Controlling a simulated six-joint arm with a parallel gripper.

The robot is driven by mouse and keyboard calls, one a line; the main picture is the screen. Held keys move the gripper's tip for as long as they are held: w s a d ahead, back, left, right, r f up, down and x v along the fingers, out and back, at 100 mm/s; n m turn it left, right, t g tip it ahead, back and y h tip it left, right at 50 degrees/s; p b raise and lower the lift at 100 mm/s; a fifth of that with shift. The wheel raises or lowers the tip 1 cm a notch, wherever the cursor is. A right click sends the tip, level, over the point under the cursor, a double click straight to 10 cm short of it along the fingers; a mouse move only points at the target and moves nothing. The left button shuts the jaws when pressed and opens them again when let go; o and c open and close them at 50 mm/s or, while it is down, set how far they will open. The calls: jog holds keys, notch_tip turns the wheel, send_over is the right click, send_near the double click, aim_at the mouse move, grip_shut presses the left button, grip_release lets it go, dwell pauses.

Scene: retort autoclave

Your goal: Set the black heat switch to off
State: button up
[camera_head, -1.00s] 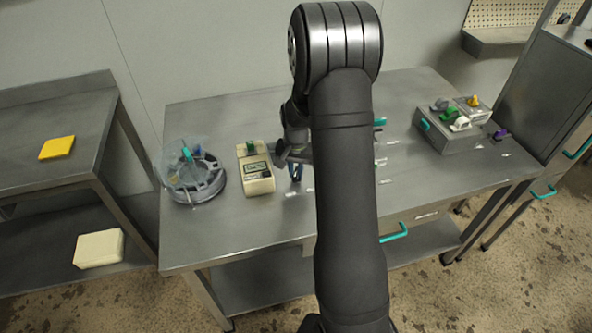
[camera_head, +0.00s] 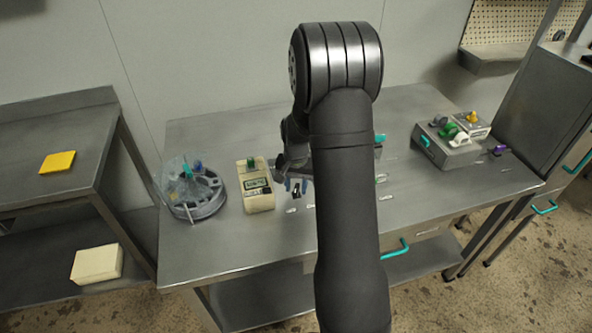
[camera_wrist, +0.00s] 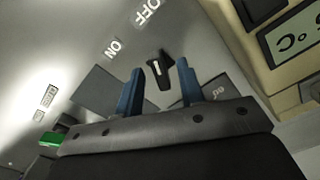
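The black heat switch (camera_wrist: 157,70) is a small black lever with a white mark on the grey tabletop. In the wrist view it stands between and just beyond the two blue fingertips of my gripper (camera_wrist: 160,82). The gripper is open, with a gap on both sides of the lever. The white OFF label (camera_wrist: 146,12) and ON label (camera_wrist: 112,48) lie past the switch. I cannot tell which label the lever points to. In the head view my gripper (camera_head: 296,186) is low over the switch (camera_head: 297,194), partly hidden by my arm.
A cream meter box (camera_head: 257,200) with a display stands just left of the gripper. A round device with a clear cover (camera_head: 190,205) is farther left. A grey box with coloured knobs (camera_head: 448,154) is at the right. A teal drawer handle (camera_head: 396,249) sticks out at the front.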

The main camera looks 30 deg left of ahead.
aim_at(296, 189)
notch_tip(296, 189, up, 17)
dwell(0.4)
